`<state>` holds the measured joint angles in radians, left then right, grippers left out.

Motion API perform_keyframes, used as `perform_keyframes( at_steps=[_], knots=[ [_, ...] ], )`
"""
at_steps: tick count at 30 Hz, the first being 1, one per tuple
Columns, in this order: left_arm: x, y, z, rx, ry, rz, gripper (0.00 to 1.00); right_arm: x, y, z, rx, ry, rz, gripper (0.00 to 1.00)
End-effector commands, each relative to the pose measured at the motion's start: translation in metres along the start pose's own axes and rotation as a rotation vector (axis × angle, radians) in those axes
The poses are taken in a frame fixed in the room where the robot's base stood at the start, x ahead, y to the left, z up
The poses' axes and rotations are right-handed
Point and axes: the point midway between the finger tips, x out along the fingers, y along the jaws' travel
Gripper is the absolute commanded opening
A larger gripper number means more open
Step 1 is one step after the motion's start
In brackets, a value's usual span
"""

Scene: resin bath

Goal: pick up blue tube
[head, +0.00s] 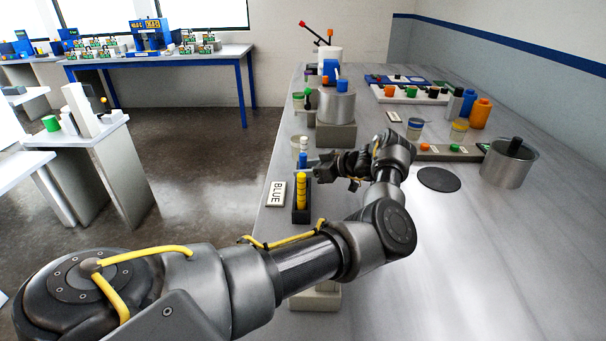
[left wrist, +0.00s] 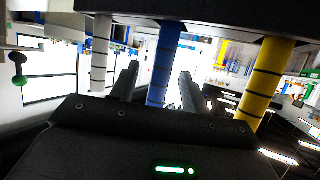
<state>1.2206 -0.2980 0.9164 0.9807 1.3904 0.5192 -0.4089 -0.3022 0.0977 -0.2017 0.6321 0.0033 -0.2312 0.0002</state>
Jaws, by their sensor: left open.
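The blue tube (head: 303,160) stands in a small dark rack (head: 301,213) at the left edge of the bench, between a yellow tube (head: 301,188) and a white tube (head: 304,144). My left gripper (head: 313,168) reaches the rack from the right. In the left wrist view, which looks upside down, the open fingers of the left gripper (left wrist: 160,72) lie on either side of the blue tube (left wrist: 165,50). The white tube (left wrist: 100,50) and yellow tube (left wrist: 268,80) flank them. Contact between fingers and tube cannot be told. My right gripper is not in view.
A "BLUE" label (head: 277,193) lies left of the rack. A steel pot (head: 335,103) on a base stands behind. The front right bench top is clear.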

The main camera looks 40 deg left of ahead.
Motion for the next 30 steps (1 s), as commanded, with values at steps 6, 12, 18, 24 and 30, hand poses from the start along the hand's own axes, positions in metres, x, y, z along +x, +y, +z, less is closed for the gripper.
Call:
perform_keyframes(
  at_steps=[6, 12, 18, 24, 30],
  knots=[
    [0.031, -0.002, 0.0, 0.0, 0.001, -0.002, 0.46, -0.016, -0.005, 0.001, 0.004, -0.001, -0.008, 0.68],
    [0.036, -0.001, 0.003, 0.0, 0.0, 0.001, 0.46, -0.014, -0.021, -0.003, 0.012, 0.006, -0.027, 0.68],
    [0.035, -0.001, 0.002, 0.0, 0.0, 0.0, 0.27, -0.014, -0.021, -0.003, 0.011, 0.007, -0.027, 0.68],
    [0.035, -0.001, 0.002, -0.001, 0.0, 0.0, 0.0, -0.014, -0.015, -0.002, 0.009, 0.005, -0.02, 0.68],
    [0.035, -0.001, 0.002, -0.001, 0.0, 0.0, 0.0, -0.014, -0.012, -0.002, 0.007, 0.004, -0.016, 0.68]
  ],
)
